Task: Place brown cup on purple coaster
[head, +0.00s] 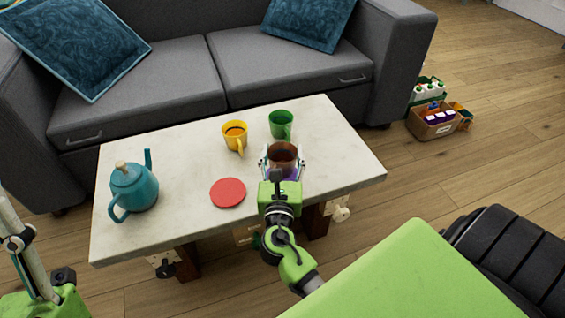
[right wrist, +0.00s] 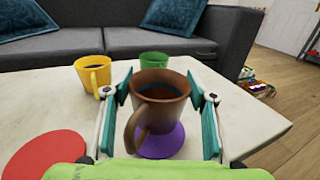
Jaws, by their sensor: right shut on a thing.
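The brown cup (right wrist: 172,112) holds dark liquid and stands upright between the fingers of my right gripper (right wrist: 162,105), its handle toward the wrist camera. The right gripper (head: 282,163) is shut on the cup (head: 283,153) near the right part of the table in the head view. The purple coaster (right wrist: 165,145) shows under the cup, partly hidden by it; a sliver also shows in the head view (head: 292,173). I cannot tell whether the cup touches the coaster. Part of my left arm shows at the lower left, but its fingertips are out of frame.
The pale table (head: 180,160) also bears a red coaster (head: 228,192), a teal teapot (head: 134,190), a yellow cup (head: 235,134) and a green cup (head: 281,124). Both cups stand just beyond my right gripper. A grey sofa (head: 150,95) lies behind the table.

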